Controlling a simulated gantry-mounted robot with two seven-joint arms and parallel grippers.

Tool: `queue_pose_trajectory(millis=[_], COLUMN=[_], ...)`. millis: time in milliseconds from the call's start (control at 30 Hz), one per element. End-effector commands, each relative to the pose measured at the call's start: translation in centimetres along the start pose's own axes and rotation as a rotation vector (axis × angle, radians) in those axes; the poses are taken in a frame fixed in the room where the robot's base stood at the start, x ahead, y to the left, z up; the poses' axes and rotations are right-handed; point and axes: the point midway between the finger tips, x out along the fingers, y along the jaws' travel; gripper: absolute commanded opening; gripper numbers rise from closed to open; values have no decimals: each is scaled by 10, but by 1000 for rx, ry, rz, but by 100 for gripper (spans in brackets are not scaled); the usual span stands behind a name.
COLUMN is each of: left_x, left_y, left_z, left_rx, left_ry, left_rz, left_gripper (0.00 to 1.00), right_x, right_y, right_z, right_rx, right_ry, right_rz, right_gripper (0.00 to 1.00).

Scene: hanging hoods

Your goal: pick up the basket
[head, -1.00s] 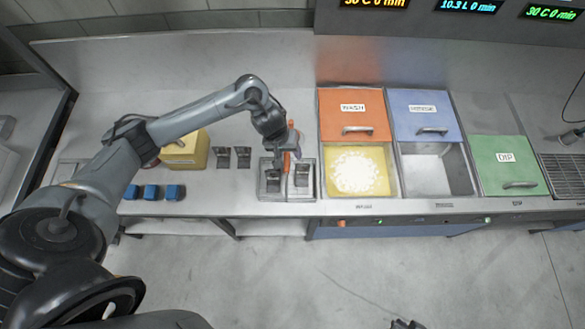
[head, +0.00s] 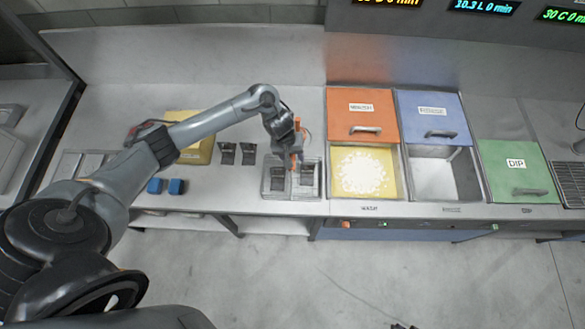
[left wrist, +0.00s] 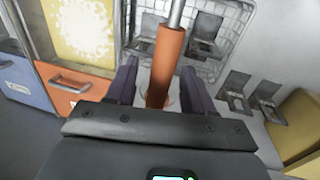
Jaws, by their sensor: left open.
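The basket (head: 291,194) is a wire mesh basket on the steel counter, left of the orange-lidded tank. It holds dark pieces, and its upright orange handle (head: 297,133) rises above it. My left gripper (head: 296,155) is over the basket at the handle. In the left wrist view the handle (left wrist: 166,60) stands between the two spread fingers of my left gripper (left wrist: 160,82), with gaps showing on both sides. The basket's mesh (left wrist: 228,15) shows beyond. A dark shape (head: 402,326) at the bottom edge of the head view may be my right gripper; its jaws cannot be made out.
Tanks with orange (head: 360,112), blue (head: 425,112) and green (head: 517,170) lids stand to the right. Two dark holders (head: 238,153), a yellow box (head: 195,148) and blue blocks (head: 166,186) are left of the basket. A back wall rises behind the counter.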

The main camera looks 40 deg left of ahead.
Motion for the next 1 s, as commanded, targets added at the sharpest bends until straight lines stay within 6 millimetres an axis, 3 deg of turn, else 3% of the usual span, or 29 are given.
queue_pose_trajectory(millis=[200, 467, 800, 1000], left_x=[20, 22, 22, 22], left_y=[0, 0, 0, 0], left_z=[0, 0, 0, 0], left_rx=[0, 0, 0, 1], left_ry=[0, 1, 1, 1], left_rz=[0, 0, 0, 0], left_gripper=[52, 52, 2, 0], right_x=[2, 2, 2, 2], right_y=[0, 0, 0, 0], right_z=[0, 1, 1, 1], right_rx=[0, 0, 0, 0], right_ry=[0, 0, 0, 0], right_rz=[0, 0, 0, 0], right_gripper=[0, 0, 0, 0])
